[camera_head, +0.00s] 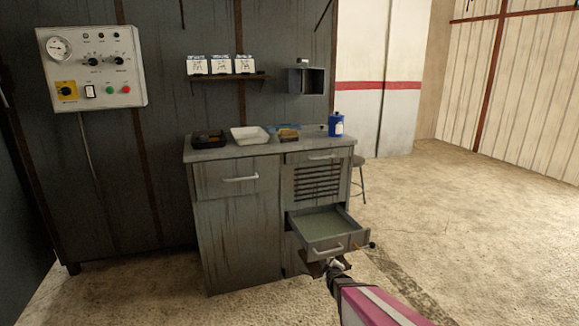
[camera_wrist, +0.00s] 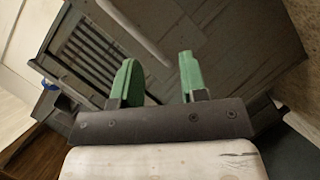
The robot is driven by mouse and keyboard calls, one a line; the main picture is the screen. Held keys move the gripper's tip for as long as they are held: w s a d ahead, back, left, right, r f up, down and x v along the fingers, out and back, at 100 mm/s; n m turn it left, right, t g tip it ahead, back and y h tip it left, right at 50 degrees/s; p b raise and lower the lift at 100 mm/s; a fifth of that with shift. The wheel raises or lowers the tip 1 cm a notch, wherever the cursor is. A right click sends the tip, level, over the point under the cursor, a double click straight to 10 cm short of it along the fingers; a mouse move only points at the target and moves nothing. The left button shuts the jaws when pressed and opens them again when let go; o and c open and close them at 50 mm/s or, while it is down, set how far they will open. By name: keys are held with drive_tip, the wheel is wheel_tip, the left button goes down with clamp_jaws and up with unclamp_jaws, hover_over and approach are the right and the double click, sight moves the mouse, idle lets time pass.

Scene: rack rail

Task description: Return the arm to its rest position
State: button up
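My gripper (camera_head: 326,266) is in front of the grey cabinet (camera_head: 238,222), low by the front of its pulled-out lower drawer (camera_head: 321,226). In the wrist view, my gripper (camera_wrist: 160,76) has two green fingers set wide apart with nothing between them. The arm reaches in from the bottom right of the head view and partly covers the area below the drawer. The drawer handle (camera_head: 327,250) shows close to my gripper; I cannot tell whether they touch. The drawer looks empty.
The worktop (camera_head: 213,153) holds a dark tray (camera_head: 208,138), a white tray (camera_head: 249,135) and a blue container (camera_head: 336,125). A control panel (camera_head: 91,67) and a shelf (camera_head: 229,78) are on the wall. A stool (camera_head: 359,163) stands behind the cabinet. The floor (camera_head: 470,220) at right is clear.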

drive_tip(key=s+r+m+g, duration=0.5)
drive_tip(key=s+g, duration=0.2)
drive_tip(key=s, duration=0.3)
drive_tip(key=s+r+m+g, duration=0.6)
drive_tip(key=s, duration=0.5)
drive_tip(key=shift+d+r+m+g, duration=0.15)
drive_tip(key=shift+m+g, duration=0.15)
drive_tip(key=shift+g, duration=0.1)
drive_tip(key=shift+s, duration=0.1)
